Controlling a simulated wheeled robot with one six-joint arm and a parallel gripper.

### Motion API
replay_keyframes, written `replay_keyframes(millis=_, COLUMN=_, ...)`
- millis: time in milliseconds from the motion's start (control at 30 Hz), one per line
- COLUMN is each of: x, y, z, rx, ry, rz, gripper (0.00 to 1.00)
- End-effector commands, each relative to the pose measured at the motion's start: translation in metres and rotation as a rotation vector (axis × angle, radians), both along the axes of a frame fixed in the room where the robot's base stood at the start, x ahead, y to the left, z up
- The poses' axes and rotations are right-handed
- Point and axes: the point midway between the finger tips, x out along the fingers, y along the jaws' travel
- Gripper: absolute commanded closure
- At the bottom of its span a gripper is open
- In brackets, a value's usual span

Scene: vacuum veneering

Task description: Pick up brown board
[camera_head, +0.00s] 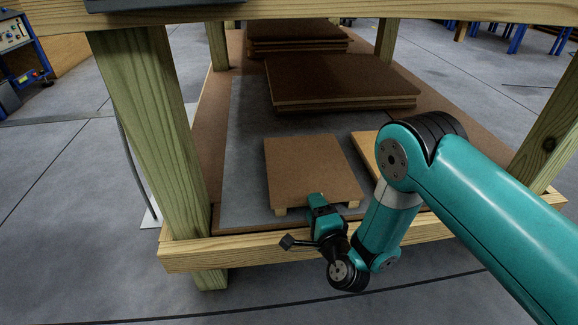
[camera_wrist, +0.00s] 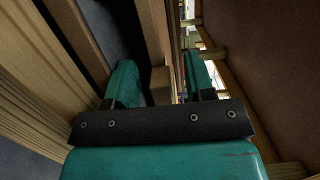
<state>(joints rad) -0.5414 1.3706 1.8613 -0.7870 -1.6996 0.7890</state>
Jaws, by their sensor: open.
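The brown board (camera_head: 312,168) lies flat on the lower shelf of a wooden table, raised on small light blocks. My gripper (camera_head: 318,203) is at the board's near edge in the head view, its upper finger showing at or over that edge. In the wrist view my gripper (camera_wrist: 160,70) is open, with teal fingers apart. That view is turned sideways, and the board's edge (camera_wrist: 156,30) with a small block appears between the fingers. The lower finger is hidden in the head view. I cannot tell whether either finger touches the board.
A light wooden rail (camera_head: 230,254) runs along the shelf front, close below my gripper. Wooden legs (camera_head: 150,120) stand at the corners and the tabletop is overhead. A large brown stack (camera_head: 340,80) lies behind the board, another farther back. A lighter board (camera_head: 366,146) lies to the right.

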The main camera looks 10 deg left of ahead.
Motion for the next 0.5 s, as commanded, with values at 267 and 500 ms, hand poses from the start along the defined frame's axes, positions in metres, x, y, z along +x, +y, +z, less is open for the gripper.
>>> replay_keyframes(millis=267, x=0.0031, y=0.0000, z=0.0001, rx=0.000, ry=0.001, rz=-0.004, gripper=0.51)
replay_keyframes(millis=500, x=0.0025, y=0.0014, z=0.0000, rx=-0.001, ry=0.000, rz=-0.002, gripper=0.99)
